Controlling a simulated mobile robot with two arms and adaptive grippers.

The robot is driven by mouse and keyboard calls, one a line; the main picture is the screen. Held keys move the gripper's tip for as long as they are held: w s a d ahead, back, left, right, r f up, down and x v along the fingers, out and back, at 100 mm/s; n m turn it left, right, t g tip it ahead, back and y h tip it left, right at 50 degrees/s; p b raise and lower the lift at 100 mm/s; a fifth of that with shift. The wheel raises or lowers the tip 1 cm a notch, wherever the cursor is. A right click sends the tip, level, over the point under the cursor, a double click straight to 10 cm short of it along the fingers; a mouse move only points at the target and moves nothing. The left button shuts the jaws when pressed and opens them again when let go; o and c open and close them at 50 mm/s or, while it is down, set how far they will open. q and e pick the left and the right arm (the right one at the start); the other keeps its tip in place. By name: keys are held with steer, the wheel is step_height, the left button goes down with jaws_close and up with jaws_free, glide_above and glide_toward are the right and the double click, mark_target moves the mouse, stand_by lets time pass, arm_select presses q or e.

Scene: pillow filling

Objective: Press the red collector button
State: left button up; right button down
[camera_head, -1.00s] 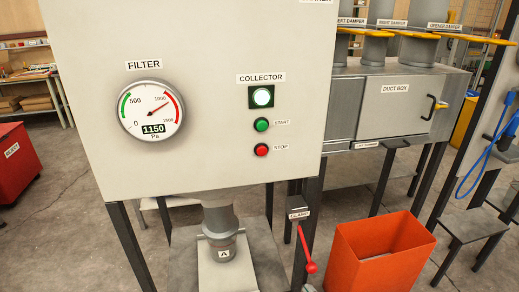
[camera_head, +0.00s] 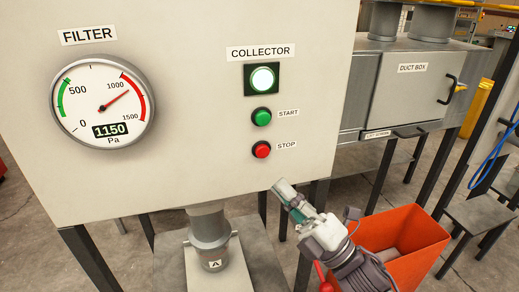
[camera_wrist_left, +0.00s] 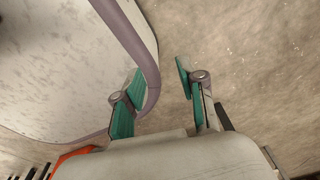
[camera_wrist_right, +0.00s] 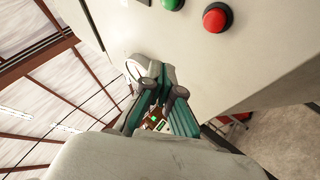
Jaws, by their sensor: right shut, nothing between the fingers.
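The red STOP button (camera_head: 261,150) is on the front of the white collector panel, below the green START button (camera_head: 261,116) and a lit green lamp (camera_head: 262,78). It also shows in the right wrist view (camera_wrist_right: 216,18), near the top. My right gripper (camera_head: 280,187) is shut and empty, below and slightly right of the red button in the head view, apart from it. The right wrist view shows its closed fingers (camera_wrist_right: 163,80). My left gripper (camera_wrist_left: 160,82) shows only in its wrist view, with its fingers apart and nothing between them.
A filter gauge (camera_head: 103,101) reading 1150 Pa is on the panel's left. An orange bin (camera_head: 420,255) stands below at right, close to my right arm. A grey duct box (camera_head: 400,90) is behind at right. A canister marked A (camera_head: 212,250) hangs under the panel.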

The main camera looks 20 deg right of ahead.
glide_toward(262, 151)
steer(key=w+a+r, duration=0.2)
steer(key=a+r, duration=0.2)
arm_select(q)
steer(key=shift+s+f, duration=0.2)
steer(key=shift+s, duration=0.15)
arm_select(e)
steer(key=shift+w+a+r, duration=0.1)
steer(key=shift+w+a, duration=0.05)
steer(key=shift+w, duration=0.3)
arm_select(q)
steer(key=shift+s, duration=0.1)
stand_by(1.0)
steer(key=shift+f, duration=0.1)
arm_select(e)
steer(key=shift+w, duration=0.45)
arm_select(q)
steer(key=shift+f+b, duration=0.1)
steer(key=shift+b, duration=0.25)
arm_select(e)
steer(key=shift+w, duration=0.45)
steer(key=shift+s, duration=0.15)
stand_by(0.4)
steer(key=shift+s, duration=0.8)
